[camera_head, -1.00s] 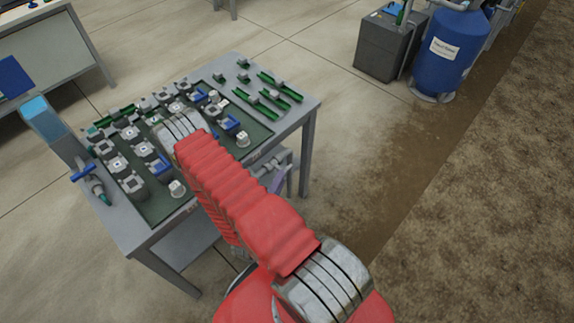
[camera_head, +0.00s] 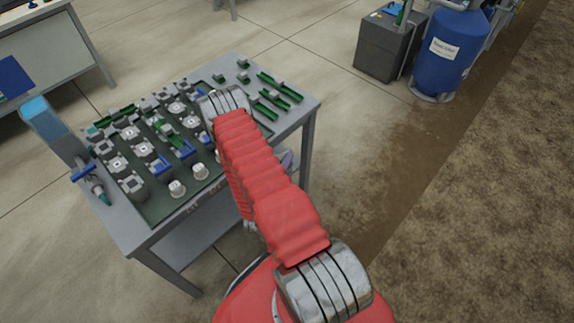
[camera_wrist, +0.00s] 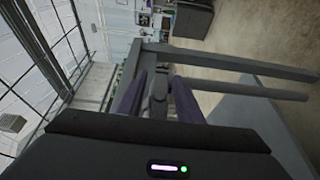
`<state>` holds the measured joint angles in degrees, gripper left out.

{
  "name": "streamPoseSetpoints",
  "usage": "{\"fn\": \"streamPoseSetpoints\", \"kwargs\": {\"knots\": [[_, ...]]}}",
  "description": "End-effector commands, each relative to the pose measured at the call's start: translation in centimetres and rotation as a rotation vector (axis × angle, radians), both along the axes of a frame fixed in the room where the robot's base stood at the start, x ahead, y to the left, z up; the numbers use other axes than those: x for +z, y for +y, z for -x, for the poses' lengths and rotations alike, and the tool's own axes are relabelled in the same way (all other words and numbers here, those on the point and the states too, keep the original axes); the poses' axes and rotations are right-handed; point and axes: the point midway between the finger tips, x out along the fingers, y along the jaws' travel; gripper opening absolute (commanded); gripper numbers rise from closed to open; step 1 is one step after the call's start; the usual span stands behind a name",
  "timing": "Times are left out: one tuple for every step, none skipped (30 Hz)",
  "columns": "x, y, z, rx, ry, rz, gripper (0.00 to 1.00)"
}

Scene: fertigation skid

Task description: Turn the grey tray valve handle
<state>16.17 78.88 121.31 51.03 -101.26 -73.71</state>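In the wrist view, the two purple-faced fingers of my gripper (camera_wrist: 159,80) stand apart. A small dark grey piece (camera_wrist: 158,97) shows between them, seemingly the valve handle; I cannot tell whether either finger touches it. Grey bars (camera_wrist: 230,64) of what looks like the table frame run to the right just beyond the fingers. In the head view, my red arm reaches to the table's near right side and hides most of the gripper; only a bit of purple (camera_head: 286,160) shows below the table edge. The handle is not clearly visible there.
The grey table (camera_head: 120,222) carries a dark green tray (camera_head: 158,208) with several grey, blue and green fittings. A blue-topped grey post (camera_head: 50,125) stands at its left corner. A blue tank (camera_head: 447,50) and a grey box (camera_head: 384,48) stand at the back right. The floor to the right is clear.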

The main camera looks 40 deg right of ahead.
Motion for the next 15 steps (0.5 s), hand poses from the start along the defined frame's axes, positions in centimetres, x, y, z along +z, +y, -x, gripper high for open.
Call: {"fn": "streamPoseSetpoints", "kwargs": {"knots": [[0.00, -0.07, -0.03, 0.000, 0.000, 0.000, 0.33], [0.00, -0.08, -0.05, 0.000, 0.000, 0.000, 0.33], [0.00, -0.08, -0.05, 0.000, 0.000, 0.000, 0.33], [0.00, -0.07, -0.06, 0.001, 0.000, 0.000, 0.33], [0.00, -0.06, -0.05, 0.001, 0.000, 0.000, 0.33], [0.00, -0.06, -0.05, 0.001, 0.000, 0.000, 0.33], [0.00, -0.06, -0.05, 0.001, 0.000, 0.000, 0.33], [0.00, -0.06, -0.05, 0.001, 0.000, 0.000, 0.33], [0.00, -0.06, -0.05, 0.001, 0.000, 0.000, 0.30], [0.00, -0.05, -0.04, 0.001, 0.000, 0.000, 0.28], [0.00, -0.05, -0.04, 0.001, 0.000, 0.000, 0.26], [0.00, -0.05, -0.04, 0.001, 0.000, 0.000, 0.23], [0.00, -0.04, -0.04, 0.001, 0.000, 0.000, 0.21], [0.00, -0.04, -0.04, 0.001, 0.000, 0.000, 0.19], [0.00, -0.04, -0.04, 0.001, 0.000, 0.000, 0.16]]}}
